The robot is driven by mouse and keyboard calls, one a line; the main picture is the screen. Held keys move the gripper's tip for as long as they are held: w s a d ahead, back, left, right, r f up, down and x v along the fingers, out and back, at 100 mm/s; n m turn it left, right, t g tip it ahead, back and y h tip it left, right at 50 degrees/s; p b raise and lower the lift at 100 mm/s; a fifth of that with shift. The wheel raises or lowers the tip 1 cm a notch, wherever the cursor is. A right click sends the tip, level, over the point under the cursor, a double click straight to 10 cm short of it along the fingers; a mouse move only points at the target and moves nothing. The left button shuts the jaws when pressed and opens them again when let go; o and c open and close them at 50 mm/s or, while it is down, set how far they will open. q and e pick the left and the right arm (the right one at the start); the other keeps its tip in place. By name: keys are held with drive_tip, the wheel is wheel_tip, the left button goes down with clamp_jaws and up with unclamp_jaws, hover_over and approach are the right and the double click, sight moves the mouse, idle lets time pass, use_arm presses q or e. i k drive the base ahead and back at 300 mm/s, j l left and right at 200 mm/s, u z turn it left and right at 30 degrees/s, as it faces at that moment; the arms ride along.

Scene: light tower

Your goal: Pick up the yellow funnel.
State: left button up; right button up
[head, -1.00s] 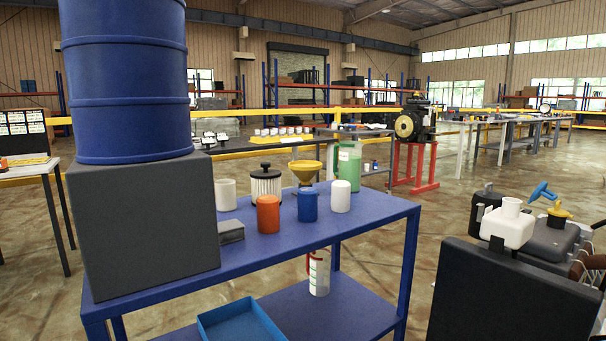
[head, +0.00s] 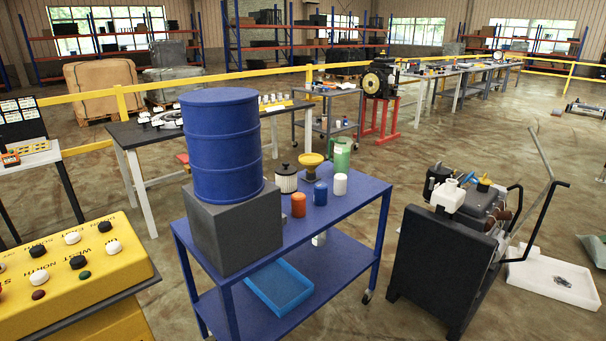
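The yellow funnel (head: 312,160) stands on the blue cart (head: 345,213), toward the back of its top. A white filter with a dark cap (head: 287,179) stands to its left and a green jug (head: 340,154) to its right. An orange container (head: 298,205), a blue container (head: 320,193) and a white container (head: 340,184) stand in front of it. Neither of my grippers is in view.
A large blue drum (head: 222,146) on a grey block (head: 232,228) fills the cart's left end. A blue tray (head: 279,287) lies on the lower shelf. A yellow control box (head: 68,262) is at the left, a black cart (head: 440,255) at the right. Floor between the carts is clear.

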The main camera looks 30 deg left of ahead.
sight(311, 161)
drive_tip(key=i+u, duration=0.15)
drive_tip(key=u, duration=0.25)
drive_tip(key=i+l+u, duration=0.15)
drive_tip(key=u, duration=0.3)
